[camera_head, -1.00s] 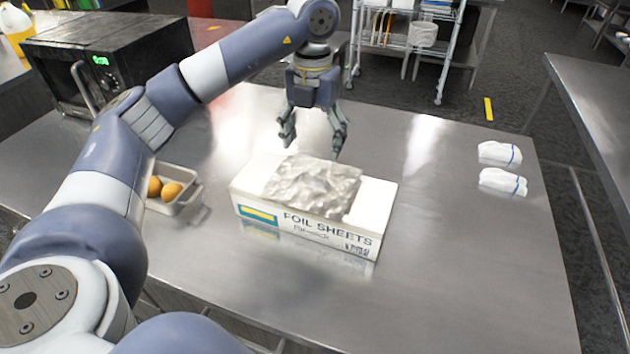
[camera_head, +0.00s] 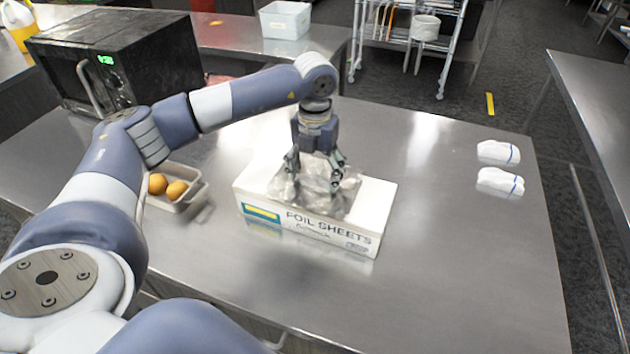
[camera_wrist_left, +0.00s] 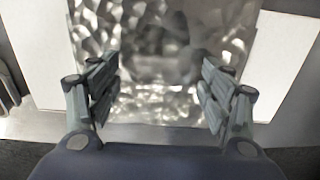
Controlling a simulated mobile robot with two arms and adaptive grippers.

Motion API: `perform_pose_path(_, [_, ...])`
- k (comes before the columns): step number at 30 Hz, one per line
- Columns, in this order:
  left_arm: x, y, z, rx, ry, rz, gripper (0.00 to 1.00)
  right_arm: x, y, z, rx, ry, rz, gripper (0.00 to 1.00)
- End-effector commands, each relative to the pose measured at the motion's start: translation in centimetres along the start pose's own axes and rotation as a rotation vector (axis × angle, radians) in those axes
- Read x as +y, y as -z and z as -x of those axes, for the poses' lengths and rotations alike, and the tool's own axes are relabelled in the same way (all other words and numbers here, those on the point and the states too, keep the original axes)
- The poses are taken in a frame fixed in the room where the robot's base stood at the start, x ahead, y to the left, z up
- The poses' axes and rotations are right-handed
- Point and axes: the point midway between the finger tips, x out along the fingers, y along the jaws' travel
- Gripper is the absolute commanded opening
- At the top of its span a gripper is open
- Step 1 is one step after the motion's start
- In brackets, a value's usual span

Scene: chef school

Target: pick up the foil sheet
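The foil sheet (camera_head: 322,199) is a crumpled silver sheet lying on top of the white box (camera_head: 376,203) labelled "FOIL SHEETS" on the steel table. My left gripper (camera_head: 314,181) points down over the foil, its fingertips low at the sheet and partly hiding it. In the left wrist view the fingers (camera_wrist_left: 158,88) are spread apart, with the foil (camera_wrist_left: 160,45) between and beyond them. I cannot tell whether the fingertips touch the foil. My right gripper is not in view.
A small tray (camera_head: 189,204) with orange-yellow round items stands left of the box. Two white folded cloths (camera_head: 499,181) lie at the right. A black microwave (camera_head: 130,62) stands at the back left.

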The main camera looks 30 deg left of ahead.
Motion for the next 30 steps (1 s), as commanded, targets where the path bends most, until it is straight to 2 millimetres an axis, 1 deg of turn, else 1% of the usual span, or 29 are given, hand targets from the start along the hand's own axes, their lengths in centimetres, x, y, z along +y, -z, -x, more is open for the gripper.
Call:
perform_pose_path(1, [0.0,0.0,0.0,0.000,0.000,0.000,0.57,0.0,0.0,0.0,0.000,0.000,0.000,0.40])
perform_pose_path(4, [0.0,0.0,0.0,0.000,0.000,0.000,0.35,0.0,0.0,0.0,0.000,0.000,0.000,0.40])
perform_pose_path(5, [0.0,0.0,0.0,0.000,0.000,0.000,0.33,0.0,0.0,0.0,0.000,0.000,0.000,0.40])
perform_pose_path(15, [0.0,0.0,0.1,0.000,0.000,0.000,0.33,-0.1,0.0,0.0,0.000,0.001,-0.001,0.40])
perform_pose_path(19, [0.0,0.0,0.4,-0.001,0.000,0.000,0.33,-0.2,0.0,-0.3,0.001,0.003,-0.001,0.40])
perform_pose_path(23, [-0.1,-0.1,1.5,-0.003,0.002,0.000,0.33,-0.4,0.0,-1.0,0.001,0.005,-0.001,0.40])
perform_pose_path(27, [-0.1,-0.1,3.4,-0.005,0.002,0.000,0.33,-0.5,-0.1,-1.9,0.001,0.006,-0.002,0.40])
perform_pose_path(30, [2.0,0.8,3.3,0.000,-0.001,0.004,0.33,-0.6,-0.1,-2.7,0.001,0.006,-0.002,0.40])
